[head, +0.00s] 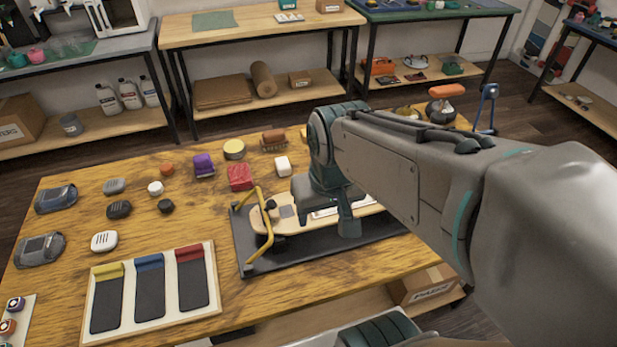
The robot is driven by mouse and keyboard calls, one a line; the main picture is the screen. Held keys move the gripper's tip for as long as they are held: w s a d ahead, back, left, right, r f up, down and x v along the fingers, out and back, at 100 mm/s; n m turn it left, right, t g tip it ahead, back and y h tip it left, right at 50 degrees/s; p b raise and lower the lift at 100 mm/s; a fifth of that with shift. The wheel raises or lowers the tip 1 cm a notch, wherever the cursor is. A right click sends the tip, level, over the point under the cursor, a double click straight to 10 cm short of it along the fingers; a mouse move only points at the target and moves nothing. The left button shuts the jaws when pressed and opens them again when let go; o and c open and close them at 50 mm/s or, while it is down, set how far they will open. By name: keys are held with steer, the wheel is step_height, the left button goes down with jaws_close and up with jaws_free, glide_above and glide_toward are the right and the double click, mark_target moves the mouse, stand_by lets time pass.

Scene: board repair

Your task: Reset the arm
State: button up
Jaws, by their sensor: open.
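My arm reaches in from the right over the wooden workbench (60,290). My gripper (325,215) hangs pointing down above a light wooden skateboard deck (372,211). Its jaws look open, with one dark finger showing clearly and the other side partly hidden. I cannot tell whether it touches the board. My arm hides the right part of the board and mat.
A wooden tray (216,270) with yellow, blue and red topped dark strips lies at front left. An orange-topped item (445,92) stands at the back right.

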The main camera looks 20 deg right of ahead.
steer(key=shift+s+f, duration=0.25)
steer(key=shift+s, duration=0.2)
steer(key=shift+r, duration=0.1)
steer(key=p+v, duration=0.3)
steer(key=shift+w+d+r, duration=0.1)
steer(key=shift+w+r, duration=0.2)
steer(key=shift+r, duration=0.1)
stand_by(0.4)
